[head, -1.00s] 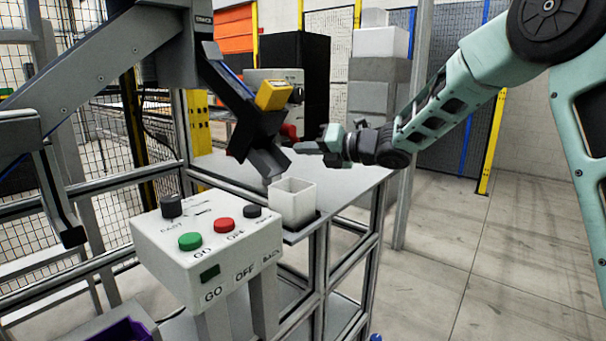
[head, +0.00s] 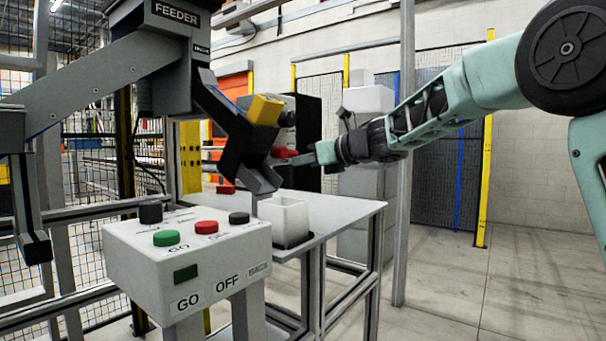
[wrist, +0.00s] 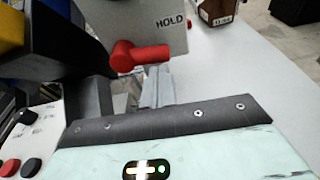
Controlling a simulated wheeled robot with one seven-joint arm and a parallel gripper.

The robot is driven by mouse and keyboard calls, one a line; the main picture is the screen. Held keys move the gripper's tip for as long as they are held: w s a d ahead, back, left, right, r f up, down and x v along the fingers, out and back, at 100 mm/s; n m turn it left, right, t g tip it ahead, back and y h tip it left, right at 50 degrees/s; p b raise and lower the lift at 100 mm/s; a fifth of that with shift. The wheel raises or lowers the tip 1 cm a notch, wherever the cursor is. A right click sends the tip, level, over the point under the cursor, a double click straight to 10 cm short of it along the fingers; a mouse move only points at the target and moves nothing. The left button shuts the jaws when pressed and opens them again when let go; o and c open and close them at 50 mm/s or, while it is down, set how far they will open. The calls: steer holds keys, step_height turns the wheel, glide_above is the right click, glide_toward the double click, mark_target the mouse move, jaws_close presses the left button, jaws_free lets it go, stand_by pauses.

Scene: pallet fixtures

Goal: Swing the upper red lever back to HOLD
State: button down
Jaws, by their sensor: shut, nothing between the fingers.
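The upper red lever (wrist: 140,55) shows in the wrist view, on a pale panel (wrist: 120,20). Its round hub is at the left and its handle points right, just under the printed word HOLD (wrist: 170,22). In the head view the red lever (head: 284,152) is small and partly hidden behind the dark feeder chute. My gripper (head: 300,160) reaches in from the right, its fingers level with the chute and close by the lever. In the wrist view my gripper (wrist: 156,88) is shut and empty, its fingertips just below the handle; I cannot tell whether they touch.
The dark feeder chute (head: 235,135) with a yellow block (head: 265,110) hangs left of my gripper. A white open box (head: 284,220) stands on the table (head: 345,208) below. A button box (head: 185,255) is in front. The floor at right is clear.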

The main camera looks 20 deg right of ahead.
steer(key=shift+r+n, duration=0.2)
steer(key=shift+n, duration=0.1)
stand_by(0.5)
